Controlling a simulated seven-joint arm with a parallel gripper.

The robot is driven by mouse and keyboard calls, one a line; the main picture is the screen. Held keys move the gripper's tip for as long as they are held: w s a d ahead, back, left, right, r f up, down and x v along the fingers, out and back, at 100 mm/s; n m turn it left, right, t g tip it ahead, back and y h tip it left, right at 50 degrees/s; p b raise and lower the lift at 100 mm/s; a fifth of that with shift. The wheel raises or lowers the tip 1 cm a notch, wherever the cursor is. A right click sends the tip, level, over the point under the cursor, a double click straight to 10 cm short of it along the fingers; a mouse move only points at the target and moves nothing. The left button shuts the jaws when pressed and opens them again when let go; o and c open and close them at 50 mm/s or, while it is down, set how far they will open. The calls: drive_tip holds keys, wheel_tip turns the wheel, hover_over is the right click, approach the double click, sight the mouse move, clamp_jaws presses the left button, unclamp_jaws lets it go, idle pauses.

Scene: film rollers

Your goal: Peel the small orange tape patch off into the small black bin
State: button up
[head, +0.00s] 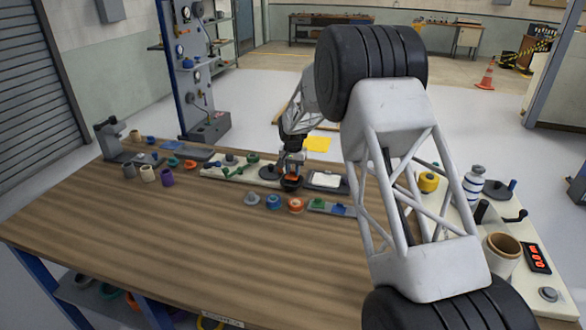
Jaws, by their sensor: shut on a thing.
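My gripper (291,173) points down at the middle of the far side of the bench, right over the small black bin (291,187). Its jaws are shut on a small orange piece, which looks like the orange tape patch (291,179). The patch shows only as a bit of orange at the bin's mouth. The fingers and the bin hide most of it, and I cannot tell whether it touches the bin.
Grey (251,198), blue (273,202) and orange (296,205) rolls stand in front of the bin. A tray with green and blue pieces (332,208) lies to the right. A dark-framed white pad (326,180) is beside the bin. The bench front (190,240) is clear.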

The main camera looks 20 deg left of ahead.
drive_tip(key=o, duration=1)
drive_tip(key=shift+o, duration=0.2)
drive_tip(key=shift+r, duration=3.9)
